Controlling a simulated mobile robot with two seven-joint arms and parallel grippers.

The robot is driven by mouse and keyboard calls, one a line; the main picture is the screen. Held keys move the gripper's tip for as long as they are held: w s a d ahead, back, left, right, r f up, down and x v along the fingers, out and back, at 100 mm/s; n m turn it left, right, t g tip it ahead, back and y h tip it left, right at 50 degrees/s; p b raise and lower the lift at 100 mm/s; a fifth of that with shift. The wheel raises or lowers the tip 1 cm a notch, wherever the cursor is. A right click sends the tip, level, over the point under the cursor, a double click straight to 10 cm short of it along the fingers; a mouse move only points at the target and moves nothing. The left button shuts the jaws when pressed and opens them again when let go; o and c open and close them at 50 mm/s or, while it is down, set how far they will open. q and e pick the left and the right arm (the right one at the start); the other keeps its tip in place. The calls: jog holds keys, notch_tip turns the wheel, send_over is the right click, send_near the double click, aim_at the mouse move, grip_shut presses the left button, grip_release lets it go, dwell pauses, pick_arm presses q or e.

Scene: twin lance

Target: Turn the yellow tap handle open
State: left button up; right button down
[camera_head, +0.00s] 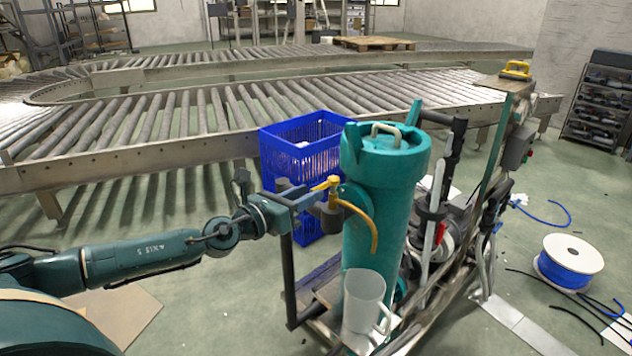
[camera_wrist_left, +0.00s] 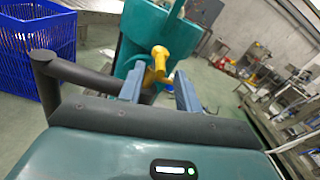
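The yellow tap handle (camera_head: 326,184) sits on the side of the teal cylinder tank (camera_head: 376,230), above a curved yellow spout (camera_head: 368,222). My left gripper (camera_head: 312,197) reaches in from the left, with its fingers close to the handle. In the left wrist view, the blue-grey fingers of my left gripper (camera_wrist_left: 159,90) are spread apart. The yellow handle (camera_wrist_left: 158,62) shows in the gap between them, near the tips. I cannot tell whether a finger touches it. My right gripper is not in view.
A translucent jug (camera_head: 362,302) stands below the spout on the cart. A blue crate (camera_head: 284,150) stands behind the gripper, with a roller conveyor (camera_head: 170,120) beyond. A blue cable reel (camera_head: 568,264) lies on the floor at right. Hoses and tools crowd the cart's right side.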

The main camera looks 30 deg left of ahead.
aim_at(316, 187)
pick_arm(q)
jog(key=shift+x, duration=1.75)
jog(key=shift+c, duration=0.5)
grip_shut()
